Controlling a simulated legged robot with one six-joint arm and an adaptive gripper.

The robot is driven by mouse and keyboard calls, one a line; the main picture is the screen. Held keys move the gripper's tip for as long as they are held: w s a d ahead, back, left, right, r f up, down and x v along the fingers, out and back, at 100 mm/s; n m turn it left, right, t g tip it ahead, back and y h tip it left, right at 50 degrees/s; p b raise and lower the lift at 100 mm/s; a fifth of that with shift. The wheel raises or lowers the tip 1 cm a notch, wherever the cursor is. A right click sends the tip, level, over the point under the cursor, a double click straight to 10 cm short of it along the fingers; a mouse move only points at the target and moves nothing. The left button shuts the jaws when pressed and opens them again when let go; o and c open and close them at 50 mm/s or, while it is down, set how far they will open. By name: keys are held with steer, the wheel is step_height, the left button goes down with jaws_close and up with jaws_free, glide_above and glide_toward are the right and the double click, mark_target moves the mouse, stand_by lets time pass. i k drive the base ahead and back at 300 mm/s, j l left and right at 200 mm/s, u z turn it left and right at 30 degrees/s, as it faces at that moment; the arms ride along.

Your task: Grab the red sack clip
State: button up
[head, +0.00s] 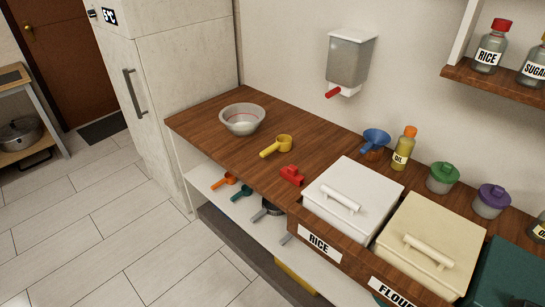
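A small red clip (291,175) lies on the brown wooden counter (205,125), just left of the white box labelled RICE. It looks like a blocky clip with a raised part on top. It is apart from the yellow scoop (277,146) behind and to its left. My gripper does not show in the head view.
A grey bowl (242,118) stands at the counter's far left. The white RICE box (352,197) and cream FLOUR box (430,242) stand right of the clip. Scoops lie on the lower shelf (207,183). A dispenser (349,62) hangs on the wall; tiled floor is clear in front.

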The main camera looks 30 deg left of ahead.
mark_target(291, 173)
steer(key=i+j, duration=0.1)
steer(key=j, duration=0.3)
steer(key=i+j, duration=0.1)
steer(key=j, duration=0.35)
steer(key=i+j, duration=0.1)
steer(key=j, duration=0.3)
steer(key=i+j, duration=0.1)
steer(key=j, duration=0.35)
steer(key=i+j, duration=0.1)
steer(key=j, duration=0.3)
steer(key=i+j, duration=0.1)
steer(key=j, duration=0.35)
